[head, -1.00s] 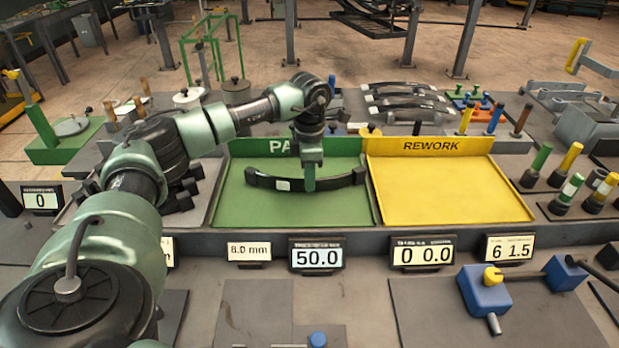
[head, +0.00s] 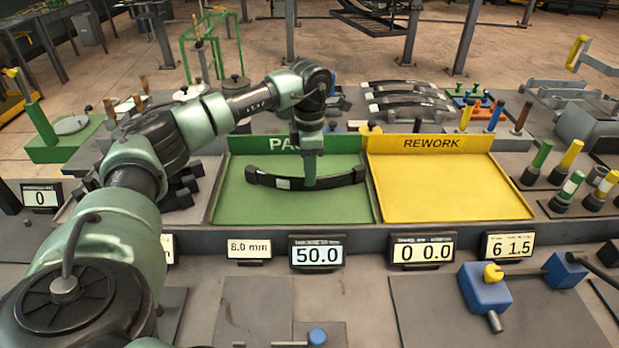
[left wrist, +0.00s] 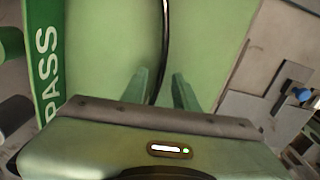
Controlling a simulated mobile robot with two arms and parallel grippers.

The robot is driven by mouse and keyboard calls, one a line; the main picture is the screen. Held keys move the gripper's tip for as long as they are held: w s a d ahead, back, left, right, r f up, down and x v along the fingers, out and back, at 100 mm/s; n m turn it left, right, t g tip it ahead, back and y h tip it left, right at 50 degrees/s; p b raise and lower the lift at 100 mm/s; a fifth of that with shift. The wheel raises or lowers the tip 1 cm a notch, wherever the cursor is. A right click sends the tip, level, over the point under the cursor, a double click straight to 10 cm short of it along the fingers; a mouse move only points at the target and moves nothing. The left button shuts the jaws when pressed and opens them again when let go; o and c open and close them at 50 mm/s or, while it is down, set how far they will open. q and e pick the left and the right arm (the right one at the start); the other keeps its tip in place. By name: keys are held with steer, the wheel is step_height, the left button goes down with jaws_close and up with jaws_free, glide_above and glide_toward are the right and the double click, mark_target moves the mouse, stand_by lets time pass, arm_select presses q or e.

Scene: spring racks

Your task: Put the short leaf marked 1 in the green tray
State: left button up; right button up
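A dark curved leaf (head: 338,181) with a pale label lies across the middle of the green tray (head: 235,205). The mark on its label is too small to read. My left gripper (head: 309,184) points down over the middle of the leaf and hides part of it. In the left wrist view, the leaf (left wrist: 161,45) shows edge-on as a thin dark strip. The two fingers of the left gripper (left wrist: 159,82) stand apart on either side of it, with a gap on each side. My right gripper is not in view.
The yellow REWORK tray (head: 440,195) right of the green tray is empty. Several dark leaves (head: 405,95) lie on a rack behind. Small displays (head: 317,254) line the front ledge. A blue fixture (head: 486,290) stands at front right, and coloured posts (head: 565,165) stand at the right.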

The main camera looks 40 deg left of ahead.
arm_select(q)
step_height(320, 180, up, 10)
steer(key=b, duration=0.1)
steer(key=shift+f, duration=0.15)
